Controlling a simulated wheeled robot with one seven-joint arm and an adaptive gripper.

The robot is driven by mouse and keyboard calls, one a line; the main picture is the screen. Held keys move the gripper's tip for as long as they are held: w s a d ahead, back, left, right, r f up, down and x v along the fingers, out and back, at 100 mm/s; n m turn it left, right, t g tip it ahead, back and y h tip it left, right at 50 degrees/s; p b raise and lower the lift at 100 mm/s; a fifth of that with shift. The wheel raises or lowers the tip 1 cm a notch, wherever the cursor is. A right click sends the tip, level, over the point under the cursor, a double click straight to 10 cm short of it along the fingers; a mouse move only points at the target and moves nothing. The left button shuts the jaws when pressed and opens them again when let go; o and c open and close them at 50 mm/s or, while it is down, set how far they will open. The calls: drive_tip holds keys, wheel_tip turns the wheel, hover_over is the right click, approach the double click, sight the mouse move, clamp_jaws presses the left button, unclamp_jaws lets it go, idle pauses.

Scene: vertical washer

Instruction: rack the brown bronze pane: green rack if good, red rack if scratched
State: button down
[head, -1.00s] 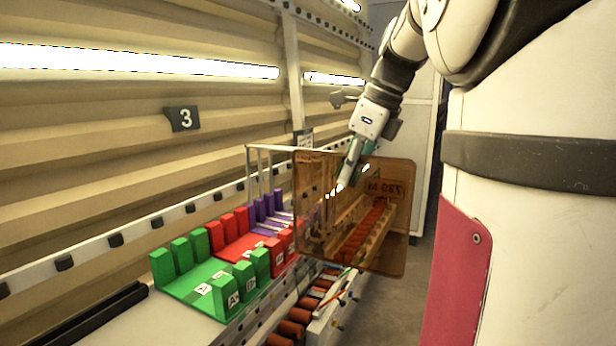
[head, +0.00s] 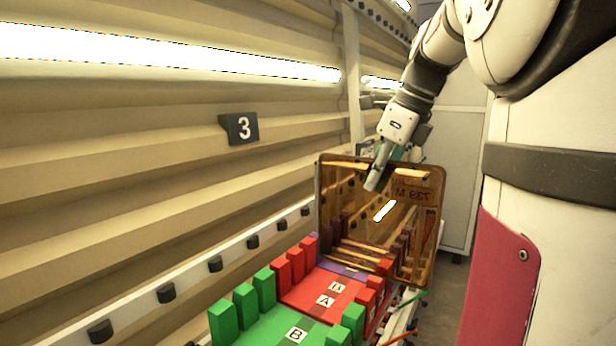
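The brown bronze pane (head: 340,195) is see-through and hangs roughly upright over the far part of the rack row. My gripper (head: 377,178) is shut on the pane near its upper edge. The pane shows dark lettering at its upper right and a bright streak near its middle; I cannot tell whether the streak is glare or a scratch. The red rack (head: 318,293) lies in front of and below the pane, with labelled slots between red posts. The green rack (head: 275,328) is nearer, cut off by the bottom edge. The pane's lower edge seems above the racks; its exact clearance is unclear.
A purple rack (head: 342,268) lies beyond the red one, partly behind the pane. Floor shows at the right.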

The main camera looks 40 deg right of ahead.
drive_tip(key=b, duration=0.5)
hover_over(327, 213)
drive_tip(key=shift+w+d+f, duration=0.1)
drive_tip(key=shift+w+f, duration=0.05)
drive_tip(key=shift+f, duration=0.4)
drive_tip(key=shift+r, duration=0.1)
drive_tip(key=shift+p, duration=0.35)
drive_tip(key=shift+f, duration=0.4)
idle(0.7)
drive_tip(key=shift+f+b, duration=2)
drive_tip(key=shift+f, duration=1.75)
drive_tip(key=shift+f+b, duration=0.35)
drive_tip(key=shift+f, duration=0.55)
idle(0.3)
